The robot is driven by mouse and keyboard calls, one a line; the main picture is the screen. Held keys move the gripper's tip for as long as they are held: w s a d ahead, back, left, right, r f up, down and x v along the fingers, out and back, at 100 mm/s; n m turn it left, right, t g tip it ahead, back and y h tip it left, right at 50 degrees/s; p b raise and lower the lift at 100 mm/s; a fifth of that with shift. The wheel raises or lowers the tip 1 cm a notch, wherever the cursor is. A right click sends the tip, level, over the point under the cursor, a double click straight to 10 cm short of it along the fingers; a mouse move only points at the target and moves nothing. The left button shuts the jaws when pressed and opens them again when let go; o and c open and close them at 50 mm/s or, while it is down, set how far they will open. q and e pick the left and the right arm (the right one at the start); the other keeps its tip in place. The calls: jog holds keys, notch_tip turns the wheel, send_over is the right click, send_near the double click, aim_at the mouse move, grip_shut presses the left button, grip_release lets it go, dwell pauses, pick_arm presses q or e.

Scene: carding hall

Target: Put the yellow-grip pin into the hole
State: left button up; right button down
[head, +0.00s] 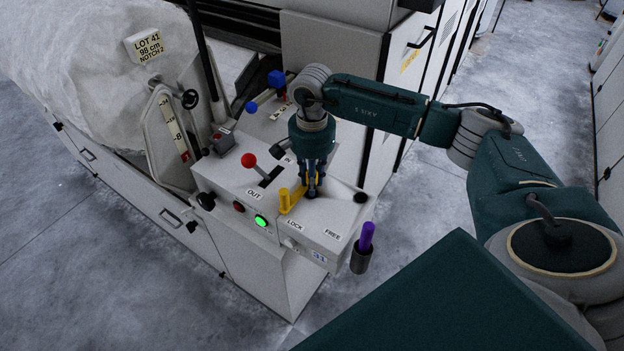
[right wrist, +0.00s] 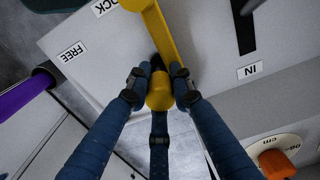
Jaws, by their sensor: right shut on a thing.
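My right gripper (head: 313,188) is shut on the yellow-grip pin, low over the top of the machine's console (head: 240,185). In the right wrist view the pin's yellow grip (right wrist: 160,94) sits between the blue fingers. A dark spot shows just beyond the grip; I cannot tell whether it is the hole or the pin's shaft, nor whether the pin is in the hole. A separate yellow lever (head: 290,200) stands right beside the gripper, near the LOCK label; it also shows in the right wrist view (right wrist: 157,32). My left gripper is not in view.
A purple-grip pin (head: 366,236) stands in a dark holder on the console's right side. A dark round spot (head: 361,198) lies at the console's right edge. A red-knobbed lever (head: 249,160) and a lit green button (head: 261,221) are to the left.

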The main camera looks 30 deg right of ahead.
jog(key=shift+r, duration=0.1)
jog(key=shift+r+p, duration=1.2)
jog(key=shift+r, duration=0.9)
jog(key=shift+b, duration=0.65)
dwell(0.6)
jog(key=shift+f, duration=0.2)
jog(key=shift+f+b, duration=0.35)
jog(key=shift+b, duration=0.05)
jog(key=shift+f+b, duration=1.4)
jog(key=shift+f, duration=0.25)
jog(key=c, duration=1.5)
grip_release()
jog(key=shift+s, duration=0.1)
jog(key=shift+o, duration=0.2)
